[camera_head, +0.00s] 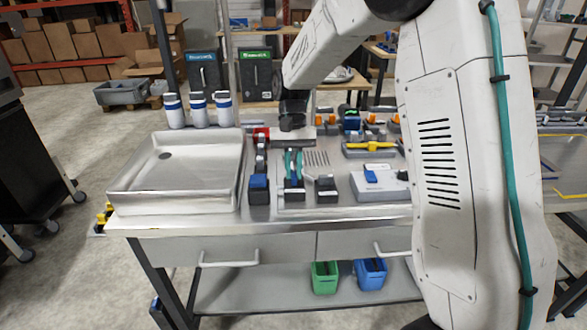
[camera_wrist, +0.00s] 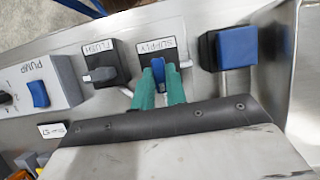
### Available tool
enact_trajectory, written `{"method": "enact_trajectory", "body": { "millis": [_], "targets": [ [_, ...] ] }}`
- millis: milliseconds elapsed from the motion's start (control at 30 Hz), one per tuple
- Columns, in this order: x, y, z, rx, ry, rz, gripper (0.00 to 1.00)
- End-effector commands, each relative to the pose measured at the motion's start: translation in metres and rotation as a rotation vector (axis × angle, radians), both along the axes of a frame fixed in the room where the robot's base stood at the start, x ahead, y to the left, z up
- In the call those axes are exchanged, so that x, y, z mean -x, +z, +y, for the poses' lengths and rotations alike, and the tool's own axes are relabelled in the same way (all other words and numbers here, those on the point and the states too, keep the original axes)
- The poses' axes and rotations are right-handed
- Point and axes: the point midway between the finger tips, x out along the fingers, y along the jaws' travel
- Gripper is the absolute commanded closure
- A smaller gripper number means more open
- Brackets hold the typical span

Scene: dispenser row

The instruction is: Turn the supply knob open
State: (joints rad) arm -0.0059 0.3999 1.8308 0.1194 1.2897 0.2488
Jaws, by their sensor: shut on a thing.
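The supply unit is a dark block with a white SUPPLY label (camera_wrist: 170,43) in the wrist view. Its small blue knob (camera_wrist: 158,69) stands between my two green fingertips. My gripper (camera_wrist: 159,84) is shut on this knob, one finger on each side. In the head view my gripper (camera_head: 293,164) reaches down to the dark supply block (camera_head: 294,196) on the steel bench. The knob itself is hidden there by my fingers. The knob's turn angle is hard to judge.
Beside the supply block stand a FLUSH block with a grey knob (camera_wrist: 101,75) and a black box with a blue front (camera_wrist: 236,47). A PUMP panel (camera_wrist: 60,83) has a blue switch. A steel sink (camera_head: 185,205) lies left; white bottles (camera_head: 198,110) stand behind it.

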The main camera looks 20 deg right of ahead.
Motion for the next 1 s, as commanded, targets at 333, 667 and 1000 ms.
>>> {"method": "enact_trajectory", "body": {
  "millis": [333,667,1000],
  "targets": [
    [-0.001,0.001,0.000,0.000,0.000,-0.003,0.65],
    [-0.007,0.015,-0.002,0.000,-0.002,-0.004,0.65],
    [-0.027,0.065,-0.008,0.000,-0.002,-0.004,0.65]
  ]
}}
